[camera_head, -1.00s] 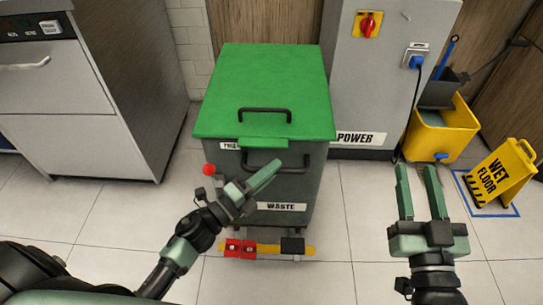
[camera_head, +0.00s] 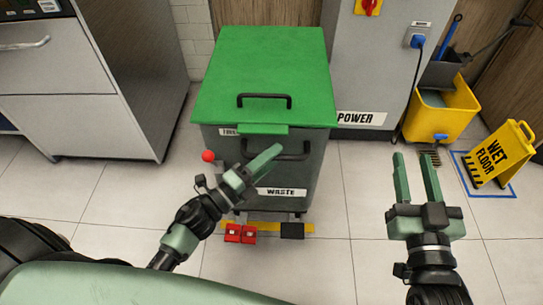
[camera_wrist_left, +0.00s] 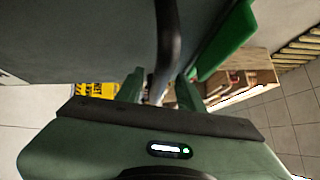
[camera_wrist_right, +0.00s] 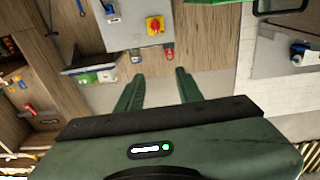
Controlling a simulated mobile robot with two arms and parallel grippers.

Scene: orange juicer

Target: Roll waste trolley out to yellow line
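The waste trolley (camera_head: 228,165) is a grey bin with a closed green lid (camera_head: 265,65) and a "WASTE" label, standing upright on the tiles. A black bar handle (camera_head: 292,151) crosses its front below the lid. My left gripper (camera_head: 268,158) is at this handle. In the left wrist view the dark bar (camera_wrist_left: 167,45) runs between the two separated fingers (camera_wrist_left: 160,86); firm contact does not show. My right gripper (camera_head: 414,165) is open and empty, right of the trolley. A yellow strip (camera_head: 267,228) shows low at the trolley's front; I cannot tell whether it is floor marking or trolley part.
Red blocks (camera_head: 241,233) and a black block (camera_head: 292,231) sit at the strip. A steel machine (camera_head: 125,80) stands left, a grey power cabinet (camera_head: 375,75) behind right. A yellow mop bucket (camera_head: 440,112) and wet floor sign (camera_head: 497,153) stand right. Front floor is clear.

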